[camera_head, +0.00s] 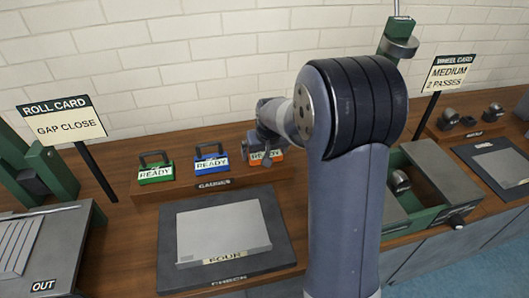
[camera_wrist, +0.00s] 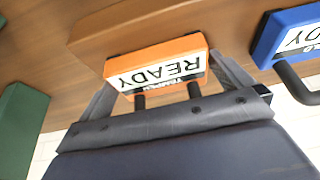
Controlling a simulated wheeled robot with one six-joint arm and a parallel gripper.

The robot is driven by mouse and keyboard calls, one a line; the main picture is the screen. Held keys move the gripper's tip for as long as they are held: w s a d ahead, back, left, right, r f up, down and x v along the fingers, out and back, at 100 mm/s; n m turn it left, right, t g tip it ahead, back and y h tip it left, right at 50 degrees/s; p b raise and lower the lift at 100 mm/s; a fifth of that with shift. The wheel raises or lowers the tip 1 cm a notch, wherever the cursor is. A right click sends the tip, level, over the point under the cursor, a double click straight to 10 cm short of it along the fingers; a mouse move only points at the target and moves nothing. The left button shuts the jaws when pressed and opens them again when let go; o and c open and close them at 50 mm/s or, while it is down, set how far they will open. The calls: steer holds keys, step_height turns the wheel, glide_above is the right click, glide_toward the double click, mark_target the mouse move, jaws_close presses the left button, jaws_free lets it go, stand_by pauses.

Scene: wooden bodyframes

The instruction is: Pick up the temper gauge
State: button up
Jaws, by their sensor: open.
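An orange gauge block (camera_head: 277,155) with a white READY label and a dark handle sits on the wooden gauges rack. In the wrist view the orange block (camera_wrist: 155,48) shows upside down, with a small dark strip by its label that I read only in part, likely TEMPER. My gripper (camera_wrist: 163,80) is open, with one finger on each side of the block around its handle. I cannot tell whether the fingers touch it. In the head view my arm partly hides the block and gripper.
A blue gauge (camera_head: 212,160) stands close beside the orange one, and a green gauge (camera_head: 156,171) is further left. A dark check plate (camera_head: 180,274) lies in front.

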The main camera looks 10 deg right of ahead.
steer(key=shift+c, duration=0.6)
steer(key=c, duration=0.7)
steer(key=shift+r, duration=0.1)
steer(key=shift+c, duration=0.2)
steer(key=shift+r, duration=0.1)
